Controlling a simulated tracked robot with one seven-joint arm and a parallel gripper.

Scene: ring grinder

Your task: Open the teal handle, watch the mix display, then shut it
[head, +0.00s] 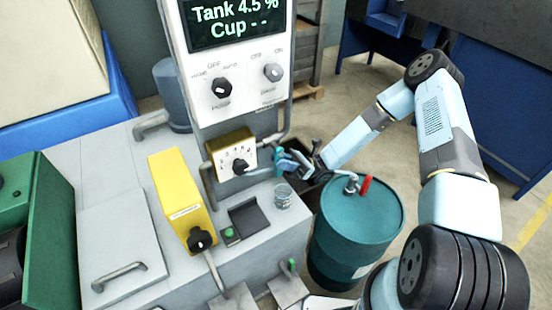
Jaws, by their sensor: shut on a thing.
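The mix display (236,22) is on the grey panel at the top and reads "Tank 4.5 %" and "Cup - -". The teal handle (281,160) is beside the panel's lower right, near the pipe. My gripper (297,158) reaches in from the right and is shut on the teal handle. The fingers and the arm cover part of the handle, so its exact turn is hard to read. A clear cup (283,196) stands on the machine top, below and left of the gripper.
A teal drum (358,230) with a red-handled tap (366,184) stands just below my arm. A dial box (232,153) is left of the gripper. A yellow box (181,198) and a dark tray (249,217) are on the machine top. Floor is open to the right.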

